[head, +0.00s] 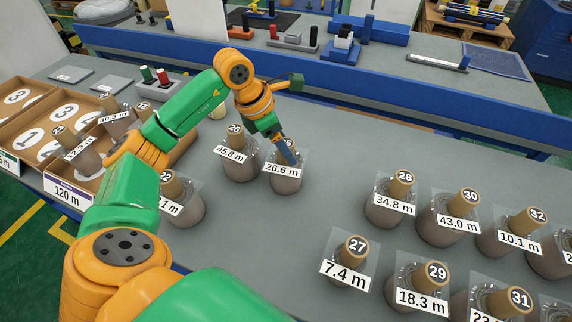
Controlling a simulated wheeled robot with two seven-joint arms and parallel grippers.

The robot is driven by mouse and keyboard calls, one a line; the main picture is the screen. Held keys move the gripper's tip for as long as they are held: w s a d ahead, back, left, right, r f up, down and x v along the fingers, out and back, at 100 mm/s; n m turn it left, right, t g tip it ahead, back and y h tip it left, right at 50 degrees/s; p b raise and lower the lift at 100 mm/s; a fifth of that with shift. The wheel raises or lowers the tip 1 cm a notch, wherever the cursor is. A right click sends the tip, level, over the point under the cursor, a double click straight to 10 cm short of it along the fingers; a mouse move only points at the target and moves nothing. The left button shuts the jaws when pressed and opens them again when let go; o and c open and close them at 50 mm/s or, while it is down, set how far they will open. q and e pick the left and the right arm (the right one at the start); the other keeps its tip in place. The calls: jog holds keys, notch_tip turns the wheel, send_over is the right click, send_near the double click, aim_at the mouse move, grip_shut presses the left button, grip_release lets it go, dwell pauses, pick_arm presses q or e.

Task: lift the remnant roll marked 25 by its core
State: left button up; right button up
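The roll with the 26.6 m tag (287,184) stands upright on the grey table near the middle of the head view. Its number disc is mostly covered by my gripper; only what looks like a 5 shows at the edge. My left gripper (287,152) points down at the top of this roll, at its core. The fingers overlap the core from this angle, and I cannot tell whether they are closed on it. The roll appears to rest on the table. My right gripper is not in view.
Roll 26 (240,164) stands close on the left of the 26.6 m roll. Another roll (185,207) is partly behind my arm. Rolls 28 (388,211), 27 (348,276) and several others stand at right. A cardboard tray (96,183) with rolls is at left.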

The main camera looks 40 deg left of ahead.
pick_arm(q)
jog(key=shift+x, duration=0.8)
jog(key=shift+a, duration=0.1)
grip_shut()
dwell(0.7)
